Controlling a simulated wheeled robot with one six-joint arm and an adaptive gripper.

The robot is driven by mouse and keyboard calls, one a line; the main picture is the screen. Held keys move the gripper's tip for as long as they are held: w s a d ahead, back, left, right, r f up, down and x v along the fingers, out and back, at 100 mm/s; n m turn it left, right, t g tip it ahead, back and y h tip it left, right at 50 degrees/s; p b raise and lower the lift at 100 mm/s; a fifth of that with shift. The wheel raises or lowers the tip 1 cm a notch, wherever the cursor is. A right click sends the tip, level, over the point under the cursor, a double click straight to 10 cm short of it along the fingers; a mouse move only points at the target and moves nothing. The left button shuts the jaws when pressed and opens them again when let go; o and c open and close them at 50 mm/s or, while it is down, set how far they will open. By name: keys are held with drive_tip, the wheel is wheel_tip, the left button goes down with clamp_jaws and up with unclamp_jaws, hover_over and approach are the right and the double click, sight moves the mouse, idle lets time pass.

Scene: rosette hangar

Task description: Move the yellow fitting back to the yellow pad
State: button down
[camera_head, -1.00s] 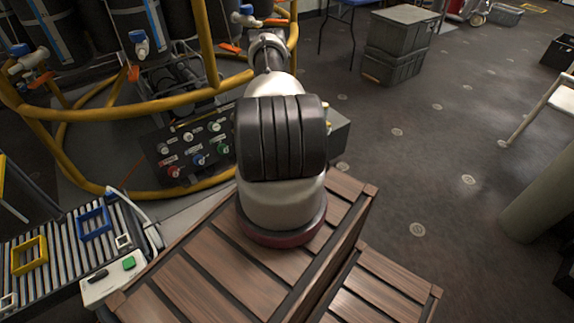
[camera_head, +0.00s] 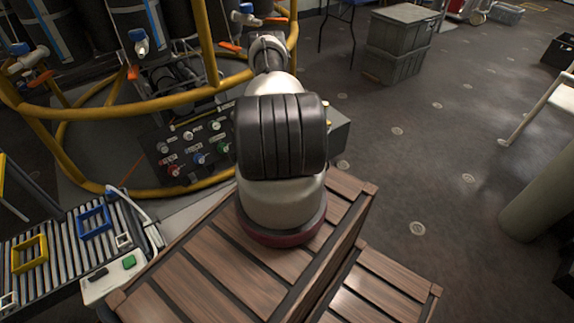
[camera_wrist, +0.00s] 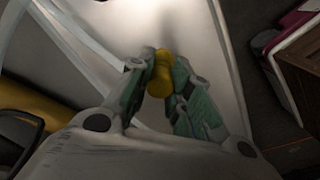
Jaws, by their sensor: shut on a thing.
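In the wrist view, my gripper (camera_wrist: 162,82) is shut on the yellow fitting (camera_wrist: 161,70), a small yellow cylinder held between the two green-sided fingers. A pale surface lies behind the fitting; I cannot tell how far it is from it. In the head view, my arm hides the gripper and the fitting. Two square frames lie on the roller conveyor at the left, a yellow one (camera_head: 29,253) and a blue one (camera_head: 94,222). I cannot tell whether the yellow frame is the yellow pad.
Grey crates (camera_head: 395,45) stand at the back. The floor at right is mostly clear.

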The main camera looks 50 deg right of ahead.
drive_tip(key=c, duration=1.2)
unclamp_jaws()
drive_tip(key=shift+c, duration=0.2)
wheel_tip(320, 180, up, 12)
